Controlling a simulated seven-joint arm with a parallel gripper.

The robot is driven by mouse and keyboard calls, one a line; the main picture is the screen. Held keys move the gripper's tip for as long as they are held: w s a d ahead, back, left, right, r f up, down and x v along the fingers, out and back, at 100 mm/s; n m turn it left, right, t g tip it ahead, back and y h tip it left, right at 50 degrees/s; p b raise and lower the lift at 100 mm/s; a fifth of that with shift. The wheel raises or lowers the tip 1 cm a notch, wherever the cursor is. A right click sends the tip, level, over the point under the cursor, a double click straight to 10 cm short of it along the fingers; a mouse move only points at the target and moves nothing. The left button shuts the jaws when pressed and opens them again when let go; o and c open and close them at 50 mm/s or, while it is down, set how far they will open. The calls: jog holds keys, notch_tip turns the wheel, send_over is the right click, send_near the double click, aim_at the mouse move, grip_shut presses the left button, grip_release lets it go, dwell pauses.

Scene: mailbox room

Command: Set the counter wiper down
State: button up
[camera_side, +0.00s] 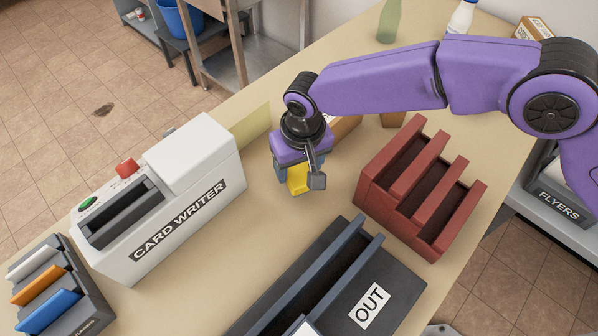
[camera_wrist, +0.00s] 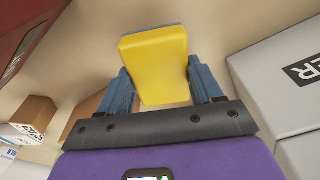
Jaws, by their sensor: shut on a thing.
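The counter wiper is a yellow block (camera_wrist: 155,62) with a thin blue-grey layer along its far edge. In the wrist view it sits between the two blue fingers of my gripper (camera_wrist: 165,85), which is shut on it. In the side view the yellow wiper (camera_side: 298,178) shows below my gripper (camera_side: 297,183), over the tan counter (camera_side: 245,215) between the card writer and the red rack. I cannot tell whether the wiper touches the counter, as its underside is hidden.
A white card writer (camera_side: 165,210) stands on the left and a red slotted rack (camera_side: 420,190) on the right. A dark OUT tray (camera_side: 375,290) lies in front. A cardboard box (camera_wrist: 33,112), a green bottle (camera_side: 389,22) and a white bottle (camera_side: 461,18) stand farther back.

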aim_at(300, 169)
jog(key=shift+f, duration=1.65)
jog(key=shift+f, duration=0.1)
jog(key=o, duration=1.2)
jog(key=r, duration=0.3)
jog(key=s+r, duration=0.1)
jog(key=r, duration=0.7)
jog(key=shift+s+d, duration=0.15)
jog(key=shift+d, duration=0.1)
jog(key=shift+r, duration=0.6)
